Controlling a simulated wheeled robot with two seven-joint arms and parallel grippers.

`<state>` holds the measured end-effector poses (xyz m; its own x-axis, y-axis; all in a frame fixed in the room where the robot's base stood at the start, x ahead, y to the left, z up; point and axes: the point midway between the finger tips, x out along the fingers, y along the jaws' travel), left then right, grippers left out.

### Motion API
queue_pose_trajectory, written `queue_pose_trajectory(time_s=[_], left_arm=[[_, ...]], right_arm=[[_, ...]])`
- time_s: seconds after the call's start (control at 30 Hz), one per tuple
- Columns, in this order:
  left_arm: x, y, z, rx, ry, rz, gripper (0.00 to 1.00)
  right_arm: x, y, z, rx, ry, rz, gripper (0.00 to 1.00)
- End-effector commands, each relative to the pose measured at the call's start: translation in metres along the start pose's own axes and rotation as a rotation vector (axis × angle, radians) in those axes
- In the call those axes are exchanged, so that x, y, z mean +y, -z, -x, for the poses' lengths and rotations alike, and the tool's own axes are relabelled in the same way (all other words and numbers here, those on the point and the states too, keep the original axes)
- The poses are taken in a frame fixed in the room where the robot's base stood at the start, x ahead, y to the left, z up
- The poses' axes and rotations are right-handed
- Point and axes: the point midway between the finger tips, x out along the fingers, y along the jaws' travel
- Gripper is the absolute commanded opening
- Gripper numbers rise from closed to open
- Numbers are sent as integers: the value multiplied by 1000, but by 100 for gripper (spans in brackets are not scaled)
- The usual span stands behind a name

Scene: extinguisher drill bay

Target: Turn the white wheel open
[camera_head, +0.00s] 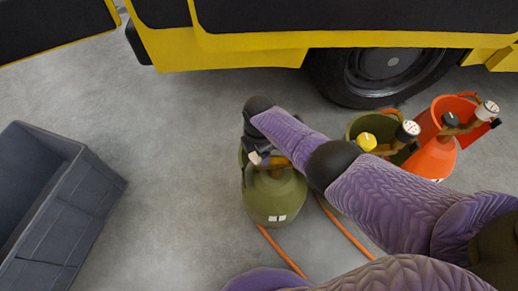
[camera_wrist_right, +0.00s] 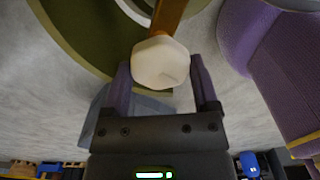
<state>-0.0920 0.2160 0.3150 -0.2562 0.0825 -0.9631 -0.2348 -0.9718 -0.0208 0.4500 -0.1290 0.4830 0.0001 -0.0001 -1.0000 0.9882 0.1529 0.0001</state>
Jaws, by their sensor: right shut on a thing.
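The white wheel (camera_wrist_right: 160,62) is a small faceted knob on a brown stem in the right wrist view. My right gripper (camera_wrist_right: 161,78) has one finger on each side of it and is shut on it. In the head view, my right gripper (camera_head: 258,152) is at the top of an olive-green extinguisher (camera_head: 275,200), and only a bit of the white wheel (camera_head: 254,158) shows. My right arm hides part of the extinguisher's top. My left gripper is not in view.
A second green extinguisher with a yellow knob (camera_head: 367,141) and a red-orange extinguisher (camera_head: 434,158) stand to the right. A grey crate (camera_head: 75,215) is at left. A yellow and black vehicle (camera_head: 240,45) stands behind. Orange hoses (camera_head: 283,252) lie on the floor. The floor between crate and extinguisher is clear.

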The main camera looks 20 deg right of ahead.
Motion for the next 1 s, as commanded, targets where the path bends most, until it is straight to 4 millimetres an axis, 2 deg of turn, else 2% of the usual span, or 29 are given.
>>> queue_pose_trajectory(time_s=[0.4,0.8,0.83,0.9,1.0], left_arm=[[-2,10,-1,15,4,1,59],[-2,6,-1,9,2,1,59],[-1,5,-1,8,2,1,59],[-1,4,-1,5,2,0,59],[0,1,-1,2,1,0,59]], right_arm=[[-1,0,-1,1,3,100,18],[-1,0,-1,1,3,104,18],[-1,0,-1,1,3,104,83],[-1,0,-1,1,3,103,98],[-1,0,-1,0,2,103,100]])
